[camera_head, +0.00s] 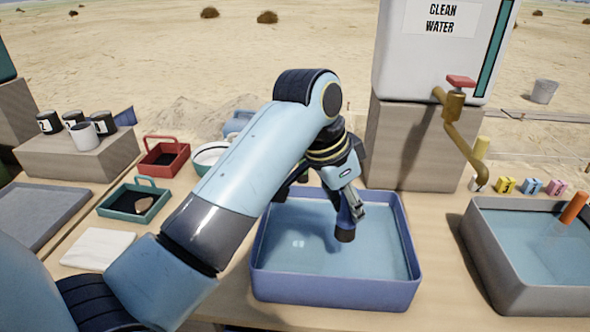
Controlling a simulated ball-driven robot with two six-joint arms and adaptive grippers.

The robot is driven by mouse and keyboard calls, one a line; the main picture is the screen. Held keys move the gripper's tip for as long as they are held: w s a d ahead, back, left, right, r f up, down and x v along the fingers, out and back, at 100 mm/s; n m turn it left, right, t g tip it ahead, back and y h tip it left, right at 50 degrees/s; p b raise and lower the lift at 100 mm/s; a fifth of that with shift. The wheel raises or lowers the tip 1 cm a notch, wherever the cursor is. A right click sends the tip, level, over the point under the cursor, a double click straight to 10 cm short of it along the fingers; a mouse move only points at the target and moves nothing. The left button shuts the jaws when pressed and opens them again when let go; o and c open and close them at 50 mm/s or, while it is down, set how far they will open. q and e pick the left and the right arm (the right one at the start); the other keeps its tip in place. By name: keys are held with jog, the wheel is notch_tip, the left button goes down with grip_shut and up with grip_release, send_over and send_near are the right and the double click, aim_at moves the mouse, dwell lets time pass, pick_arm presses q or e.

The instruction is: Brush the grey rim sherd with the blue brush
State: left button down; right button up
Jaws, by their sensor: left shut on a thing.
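My left gripper (350,203) reaches over the blue basin (336,294) of water and is shut on the blue brush (345,218). The brush points down with its dark bristle end low over the water. I cannot tell whether the bristles touch the water or anything under it. I cannot make out the grey rim sherd; my arm and the brush hide part of the basin. A small pale spot shows in the water left of the brush, and I cannot tell what it is. My right gripper is not in view.
A grey basin (478,255) with an orange-handled tool (573,207) stands at right. The water tank (410,60) and brass tap (453,105) stand behind. At left are a green tray (125,215) holding a brownish piece, a red tray (182,163) and a white cloth (97,249).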

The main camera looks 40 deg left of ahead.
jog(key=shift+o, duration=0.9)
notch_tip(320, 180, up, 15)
jog(key=p, duration=1.4)
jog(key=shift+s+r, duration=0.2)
pick_arm(q)
jog(key=a+r+n+y+p, duration=0.1)
jog(key=a+n, duration=0.2)
jog(key=a, duration=0.8)
jog(key=f+b, duration=0.6)
jog(key=w+f+b, duration=0.1)
jog(key=f+b, duration=0.2)
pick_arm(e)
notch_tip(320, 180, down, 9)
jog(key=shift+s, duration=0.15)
pick_arm(q)
jog(key=shift+r, duration=0.1)
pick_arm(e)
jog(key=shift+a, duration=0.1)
pick_arm(q)
jog(key=shift+f+b, duration=0.55)
jog(key=shift+f, duration=0.25)
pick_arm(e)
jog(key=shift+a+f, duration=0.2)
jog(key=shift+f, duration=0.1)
